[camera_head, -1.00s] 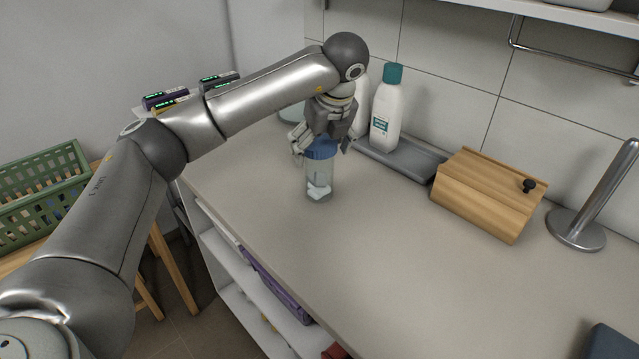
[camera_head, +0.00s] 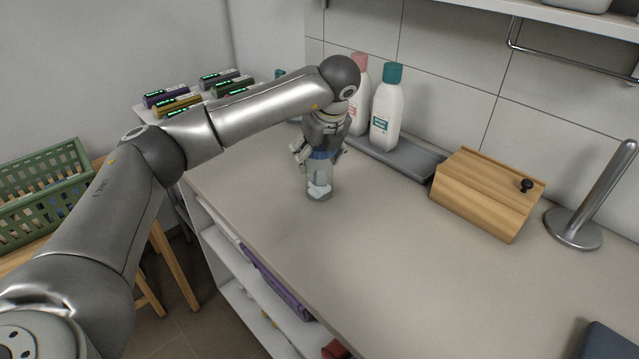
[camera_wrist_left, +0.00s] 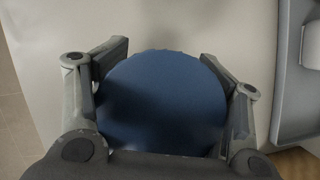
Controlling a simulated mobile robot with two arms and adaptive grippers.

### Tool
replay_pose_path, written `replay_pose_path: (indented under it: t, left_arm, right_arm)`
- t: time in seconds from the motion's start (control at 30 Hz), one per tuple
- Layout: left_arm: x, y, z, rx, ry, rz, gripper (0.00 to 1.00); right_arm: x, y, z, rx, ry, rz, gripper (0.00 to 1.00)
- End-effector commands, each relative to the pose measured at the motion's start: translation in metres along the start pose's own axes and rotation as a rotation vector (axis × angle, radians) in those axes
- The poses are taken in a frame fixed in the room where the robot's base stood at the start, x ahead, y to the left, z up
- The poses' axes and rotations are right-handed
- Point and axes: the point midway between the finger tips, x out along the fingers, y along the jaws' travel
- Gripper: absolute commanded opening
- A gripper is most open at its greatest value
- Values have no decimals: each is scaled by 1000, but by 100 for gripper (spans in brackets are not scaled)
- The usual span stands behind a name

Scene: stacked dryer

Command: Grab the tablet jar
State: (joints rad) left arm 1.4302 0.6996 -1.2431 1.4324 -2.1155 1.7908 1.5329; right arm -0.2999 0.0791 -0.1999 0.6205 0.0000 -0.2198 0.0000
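The tablet jar (camera_head: 319,178) is clear with a blue lid and white tablets at its bottom. It stands upright on the counter (camera_head: 390,270). My left gripper (camera_head: 320,153) is right above it, pointing down, with its fingers at the lid's sides. In the left wrist view the round blue lid (camera_wrist_left: 160,105) lies between the two fingers of the left gripper (camera_wrist_left: 162,90). The fingers are spread, with the lid's edge very close to both; I cannot tell whether they touch it. My right gripper is not in view.
Two white bottles, one with a pink cap (camera_head: 358,95) and one with a teal cap (camera_head: 386,110), stand on a grey tray (camera_head: 425,165) behind the jar. A wooden box (camera_head: 488,193) and a metal holder (camera_head: 575,228) are at right.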

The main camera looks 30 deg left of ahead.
Motion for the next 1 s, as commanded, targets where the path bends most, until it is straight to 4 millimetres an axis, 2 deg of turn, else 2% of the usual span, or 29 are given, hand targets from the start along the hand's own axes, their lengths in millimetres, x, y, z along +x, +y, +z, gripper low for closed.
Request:
replay_pose_path:
  t: [0.37, 0.4, 0.67, 0.77, 1.0]
  left_arm:
    - [1, 0, 0, 0, 1, 1, 15]
    - [1, 0, 0, 0, 1, 1, 8]
    - [0, 0, 0, 0, 1, 3, 7]
    - [-5, 0, 2, -1, 1, 4, 7]
    - [-30, 0, 12, -1, -1, -2, 7]
  right_arm:
    - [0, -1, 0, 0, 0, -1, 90]
    - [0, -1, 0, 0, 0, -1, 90]
    - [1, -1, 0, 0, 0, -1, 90]
    - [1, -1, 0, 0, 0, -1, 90]
    - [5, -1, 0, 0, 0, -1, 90]
